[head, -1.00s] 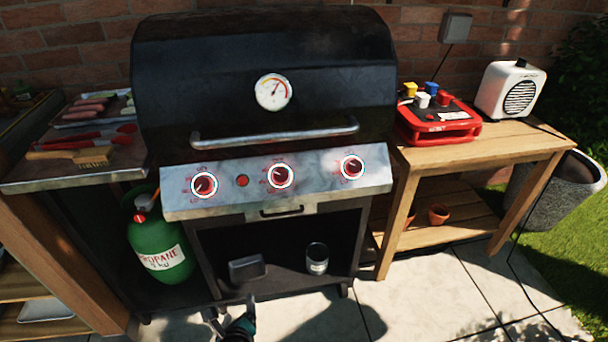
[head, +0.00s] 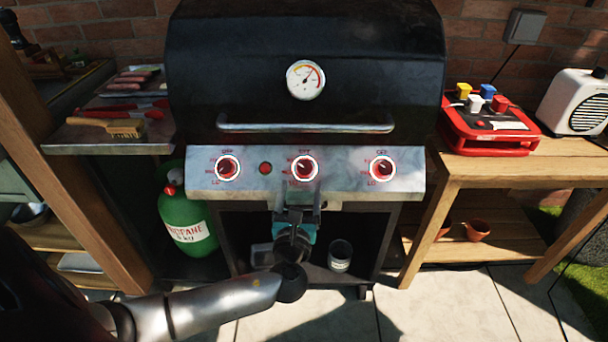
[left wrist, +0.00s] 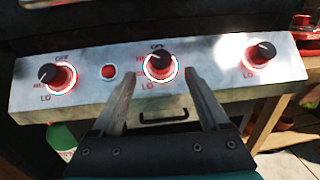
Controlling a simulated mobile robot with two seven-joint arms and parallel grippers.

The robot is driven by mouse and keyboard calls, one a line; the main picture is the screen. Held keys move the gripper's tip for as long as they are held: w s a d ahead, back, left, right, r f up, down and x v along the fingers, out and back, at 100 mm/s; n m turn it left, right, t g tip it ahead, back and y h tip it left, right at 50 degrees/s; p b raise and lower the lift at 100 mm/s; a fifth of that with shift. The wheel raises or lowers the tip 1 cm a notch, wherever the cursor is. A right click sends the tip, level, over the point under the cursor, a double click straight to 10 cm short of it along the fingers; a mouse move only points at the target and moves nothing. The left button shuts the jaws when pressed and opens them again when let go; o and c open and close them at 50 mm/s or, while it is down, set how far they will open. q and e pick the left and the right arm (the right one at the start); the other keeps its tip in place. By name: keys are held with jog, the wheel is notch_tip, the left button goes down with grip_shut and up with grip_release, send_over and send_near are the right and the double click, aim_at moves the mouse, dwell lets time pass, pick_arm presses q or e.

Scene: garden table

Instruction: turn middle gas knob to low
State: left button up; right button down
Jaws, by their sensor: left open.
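The middle gas knob (head: 305,168) sits on the grill's metal front panel, between the left knob (head: 228,167) and the right knob (head: 382,168). It is a dark knob with a red and white ring, and OFF and LO marks are printed around it. It also shows in the left wrist view (left wrist: 158,65), its pointer towards the upper left. My left gripper (head: 298,190) is open and empty just below the middle knob. In the left wrist view its two fingers (left wrist: 158,85) stand apart, with the knob beyond and between their tips. My right gripper is not in view.
A small red button (head: 265,168) lies between the left and middle knobs. The lid handle (head: 305,126) runs above the panel. A green propane tank (head: 188,220) stands below left. A wooden side table (head: 520,165) with a red box (head: 490,125) stands at right.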

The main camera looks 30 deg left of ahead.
aim_at(304, 170)
pick_arm(q)
jog(key=b+x, duration=0.1)
jog(key=x, duration=0.4)
jog(key=shift+w+a+f, duration=0.1)
jog(key=shift+w, duration=0.2)
jog(key=shift+w+a, duration=0.3)
jog(key=shift+w, duration=0.25)
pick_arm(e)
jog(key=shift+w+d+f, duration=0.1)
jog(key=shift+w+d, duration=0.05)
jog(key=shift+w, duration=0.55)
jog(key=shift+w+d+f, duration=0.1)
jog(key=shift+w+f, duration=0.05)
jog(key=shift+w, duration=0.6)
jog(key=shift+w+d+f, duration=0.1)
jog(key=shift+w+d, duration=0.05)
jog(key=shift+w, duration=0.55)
pick_arm(q)
grip_shut()
